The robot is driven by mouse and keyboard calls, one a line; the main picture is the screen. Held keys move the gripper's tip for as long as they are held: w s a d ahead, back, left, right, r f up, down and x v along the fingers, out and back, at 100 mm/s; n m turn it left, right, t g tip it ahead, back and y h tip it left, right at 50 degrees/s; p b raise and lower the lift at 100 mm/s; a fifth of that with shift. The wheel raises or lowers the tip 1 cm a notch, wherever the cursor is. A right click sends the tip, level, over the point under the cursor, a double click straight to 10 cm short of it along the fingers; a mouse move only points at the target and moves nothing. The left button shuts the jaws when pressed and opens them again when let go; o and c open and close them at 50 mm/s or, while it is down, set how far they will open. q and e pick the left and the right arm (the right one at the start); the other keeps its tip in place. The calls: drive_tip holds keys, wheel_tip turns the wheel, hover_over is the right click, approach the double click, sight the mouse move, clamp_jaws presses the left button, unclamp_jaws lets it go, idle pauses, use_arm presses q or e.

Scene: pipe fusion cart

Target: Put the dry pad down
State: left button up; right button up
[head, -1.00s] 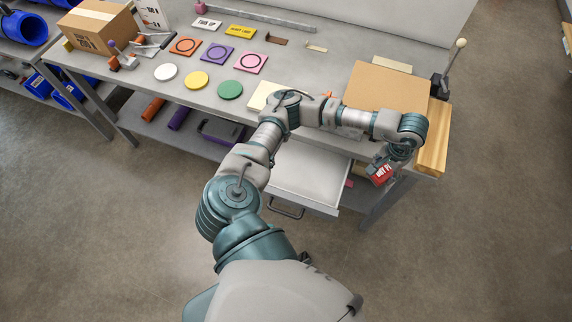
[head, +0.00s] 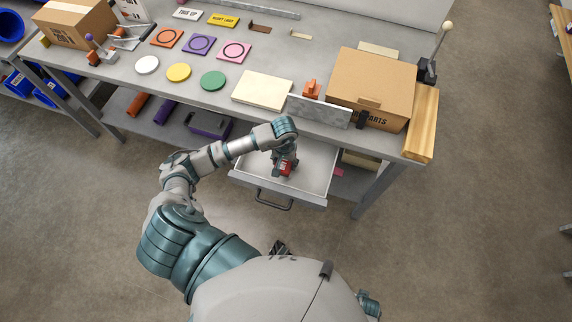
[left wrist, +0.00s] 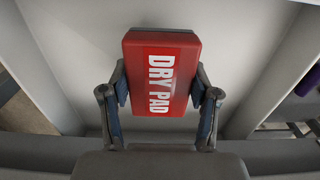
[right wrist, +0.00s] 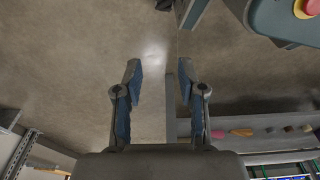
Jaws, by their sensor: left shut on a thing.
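The dry pad (left wrist: 160,75) is a red block lettered "DRY PAD". My left gripper (left wrist: 162,95) is shut on it, one finger on each side. In the head view the dry pad (head: 286,167) and the left gripper (head: 287,160) are over the open white drawer (head: 318,172). I cannot tell whether the pad touches the drawer floor. My right gripper (right wrist: 155,85) is open and empty in its wrist view, with floor beyond its fingers. In the head view it is not clearly seen.
The drawer is pulled out below the grey bench (head: 130,72), with its handle (head: 273,202) at the front. A cardboard box (head: 370,82) and a wooden block (head: 422,125) stand at the bench's right end. Coloured discs and a cream board (head: 262,90) lie on top.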

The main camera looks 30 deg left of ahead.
sight(285, 167)
use_arm(q)
drive_tip(key=shift+a+f, duration=0.1)
drive_tip(key=shift+f, duration=0.3)
wheel_tip(285, 167, down, 3)
drive_tip(key=shift+f, duration=0.15)
drive_tip(key=shift+d, duration=0.4)
drive_tip(key=o, duration=0.6)
drive_tip(key=shift+f, duration=0.1)
drive_tip(key=shift+c, duration=0.2)
drive_tip(key=o, duration=0.4)
drive_tip(key=shift+o, duration=0.3)
drive_tip(key=shift+a, duration=0.3)
use_arm(e)
drive_tip(key=shift+w+a+r, duration=0.2)
drive_tip(key=shift+w+r, duration=0.3)
drive_tip(key=shift+r, duration=0.25)
